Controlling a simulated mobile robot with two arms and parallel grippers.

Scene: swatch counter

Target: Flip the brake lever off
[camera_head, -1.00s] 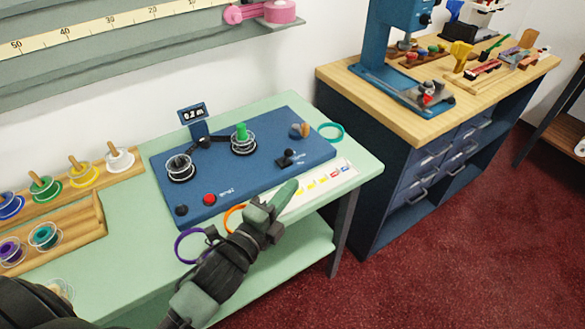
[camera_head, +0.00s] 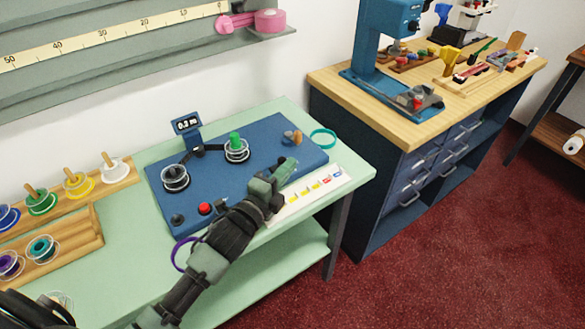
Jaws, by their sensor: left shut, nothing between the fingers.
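The blue winding panel (camera_head: 235,182) lies on the pale green counter. In the earlier frame a small black lever with white lettering beside it stands near the panel's front right. My left gripper (camera_head: 288,167) now covers that spot, so the lever is hidden and its position cannot be told. The gripper is shut and empty, its fingertips over the panel's front right. Whether it touches the lever cannot be told. My right gripper is not in view.
The panel carries a spool with a green top (camera_head: 236,149), another spool (camera_head: 174,178), a display (camera_head: 187,124), a red button (camera_head: 204,208) and a wooden knob (camera_head: 292,137). Wooden racks (camera_head: 89,192) hold spools at the left.

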